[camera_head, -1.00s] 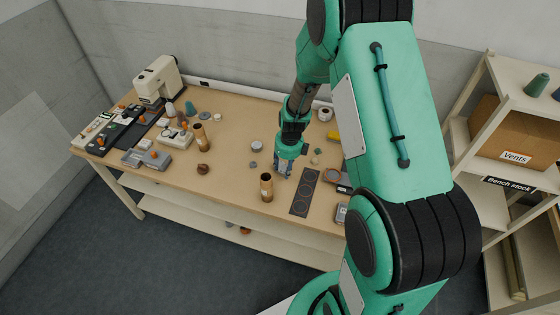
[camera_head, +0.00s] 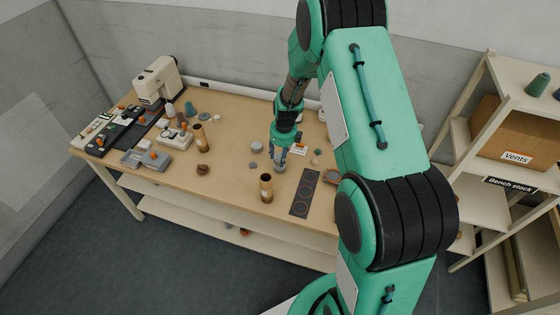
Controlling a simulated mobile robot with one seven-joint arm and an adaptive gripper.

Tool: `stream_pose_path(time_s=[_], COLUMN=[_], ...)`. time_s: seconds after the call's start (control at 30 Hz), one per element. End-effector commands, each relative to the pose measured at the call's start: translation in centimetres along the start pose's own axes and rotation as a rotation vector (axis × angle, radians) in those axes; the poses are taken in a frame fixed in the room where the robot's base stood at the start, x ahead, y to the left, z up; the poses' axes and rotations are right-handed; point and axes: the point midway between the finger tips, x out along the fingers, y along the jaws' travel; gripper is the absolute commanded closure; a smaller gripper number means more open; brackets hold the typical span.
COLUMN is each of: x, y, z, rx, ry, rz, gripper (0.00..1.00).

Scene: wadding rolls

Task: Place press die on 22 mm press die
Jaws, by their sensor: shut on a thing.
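My gripper (camera_head: 279,164) is over the middle of the bench and points down. It is shut on a small grey thing, seemingly the press die (camera_head: 280,169), mostly hidden by the fingers. Its height above the bench top is hard to tell. A small grey round piece (camera_head: 253,164) lies on the bench to the left of my gripper. A paler round piece (camera_head: 256,146) lies just behind it. I cannot read any size mark, so I cannot tell which piece is the 22 mm press die.
A brown tube (camera_head: 266,188) stands in front of my gripper. A dark strip with ring outlines (camera_head: 305,192) lies to its right. A small white card (camera_head: 299,150) is close behind on the right. Bare bench top (camera_head: 225,165) shows on the left.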

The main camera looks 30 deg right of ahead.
Motion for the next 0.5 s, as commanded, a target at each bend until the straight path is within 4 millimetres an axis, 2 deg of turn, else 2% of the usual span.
stream_pose_path(time_s=[0.2,0.5], x=[2.4,2.8], y=[0.0,0.0], z=[-0.3,-0.3], rx=[0.001,0.0], ry=[0.001,0.0], rz=[0.001,0.0], gripper=[1.0,1.0])
